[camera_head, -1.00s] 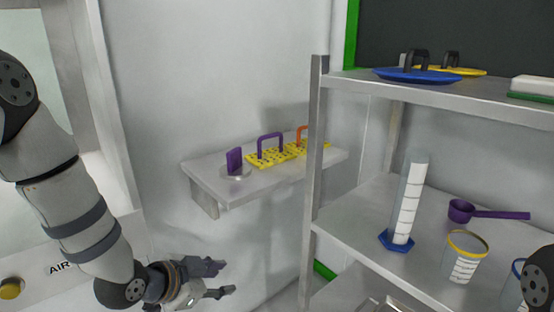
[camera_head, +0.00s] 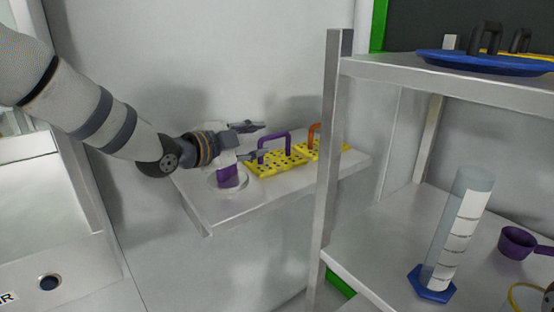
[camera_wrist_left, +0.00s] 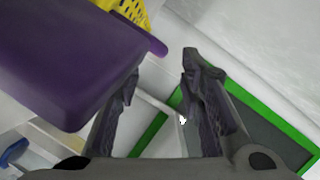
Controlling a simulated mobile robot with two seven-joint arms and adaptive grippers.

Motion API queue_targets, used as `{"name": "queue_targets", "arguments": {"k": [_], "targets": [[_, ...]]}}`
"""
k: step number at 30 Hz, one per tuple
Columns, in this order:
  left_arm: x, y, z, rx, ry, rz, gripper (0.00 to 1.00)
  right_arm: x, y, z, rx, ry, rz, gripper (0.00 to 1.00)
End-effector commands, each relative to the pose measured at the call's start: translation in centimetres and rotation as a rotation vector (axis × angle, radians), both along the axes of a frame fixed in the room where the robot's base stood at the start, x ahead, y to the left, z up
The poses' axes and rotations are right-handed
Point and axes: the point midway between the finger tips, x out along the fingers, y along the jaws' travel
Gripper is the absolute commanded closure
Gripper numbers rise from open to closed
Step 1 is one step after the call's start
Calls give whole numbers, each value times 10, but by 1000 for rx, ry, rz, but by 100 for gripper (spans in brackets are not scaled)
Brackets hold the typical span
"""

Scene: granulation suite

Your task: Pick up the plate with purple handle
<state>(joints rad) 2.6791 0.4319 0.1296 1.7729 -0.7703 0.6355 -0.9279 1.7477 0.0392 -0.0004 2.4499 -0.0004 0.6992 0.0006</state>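The yellow perforated plate (camera_head: 262,167) with a purple arch handle (camera_head: 274,134) lies on the small wall shelf. My left gripper (camera_head: 262,140) reaches over the shelf from the left, its fingers apart and empty. Its fingertips are close to the handle's left side; I cannot tell whether they touch it. In the left wrist view my left gripper (camera_wrist_left: 160,68) is open with nothing between its fingers. A large purple piece (camera_wrist_left: 70,60) fills the left there, and yellow perforated plate (camera_wrist_left: 130,10) shows at the top. My right gripper is not in view.
A round clear disc with a purple block (camera_head: 228,177) sits below my gripper. A second yellow plate with an orange handle (camera_head: 313,138) lies right of the first.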

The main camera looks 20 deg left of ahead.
Motion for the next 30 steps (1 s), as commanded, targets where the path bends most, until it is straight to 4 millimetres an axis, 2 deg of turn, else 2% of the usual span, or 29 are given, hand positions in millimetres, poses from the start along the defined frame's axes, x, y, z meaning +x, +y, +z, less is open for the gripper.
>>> {"name": "queue_targets", "arguments": {"k": [9,17,22,30], "targets": [[48,-16,-16,0,3,1,65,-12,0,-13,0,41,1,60],[53,-19,-11,0,-4,1,65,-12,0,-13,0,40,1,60],[53,-19,-11,-1,-3,1,100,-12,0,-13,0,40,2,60],[53,-19,-9,-2,-6,1,100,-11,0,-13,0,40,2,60]]}}
